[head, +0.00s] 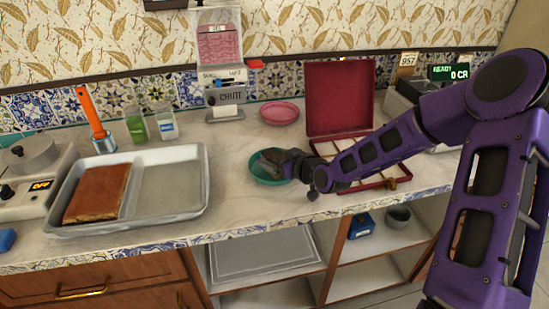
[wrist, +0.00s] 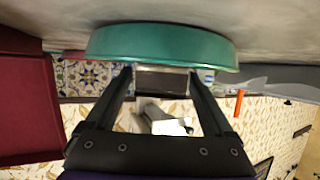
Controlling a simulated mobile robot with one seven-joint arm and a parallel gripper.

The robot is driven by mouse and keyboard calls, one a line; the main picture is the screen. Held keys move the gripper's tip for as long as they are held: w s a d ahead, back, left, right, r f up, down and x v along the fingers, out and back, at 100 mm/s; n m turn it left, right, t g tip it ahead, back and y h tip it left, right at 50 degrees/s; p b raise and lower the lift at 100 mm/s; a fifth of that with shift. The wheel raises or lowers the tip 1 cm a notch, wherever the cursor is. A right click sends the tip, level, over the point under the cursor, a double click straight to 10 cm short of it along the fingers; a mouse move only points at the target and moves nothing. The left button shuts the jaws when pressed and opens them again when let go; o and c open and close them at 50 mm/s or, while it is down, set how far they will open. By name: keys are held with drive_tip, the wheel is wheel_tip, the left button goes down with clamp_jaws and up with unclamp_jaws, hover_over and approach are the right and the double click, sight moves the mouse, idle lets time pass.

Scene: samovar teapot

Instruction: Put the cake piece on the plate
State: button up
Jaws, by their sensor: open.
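A brown cake slab (head: 96,194) lies in the left compartment of a grey metal tray (head: 207,192) at the left of the counter. A teal dish (head: 259,177) sits mid-counter, and a pink plate (head: 279,112) lies behind it. My gripper (head: 265,158) is over the teal dish in the head view and partly hides it. In the upside-down wrist view, my open fingers (wrist: 161,74) reach to the rim of the teal dish (wrist: 160,45). I cannot tell whether they touch it. No cake shows between them.
An orange-handled utensil (head: 91,112) and two jars (head: 136,125) stand behind the tray. A dispenser (head: 226,98) stands by the wall. An open red box (head: 339,100) lies right of the dish, near my arm. The counter between tray and dish is clear.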

drive_tip(key=p+v, duration=0.2)
drive_tip(key=v, duration=0.9)
drive_tip(key=shift+s+d+r, duration=0.15)
drive_tip(key=shift+s+d, duration=0.05)
drive_tip(key=shift+s, duration=0.1)
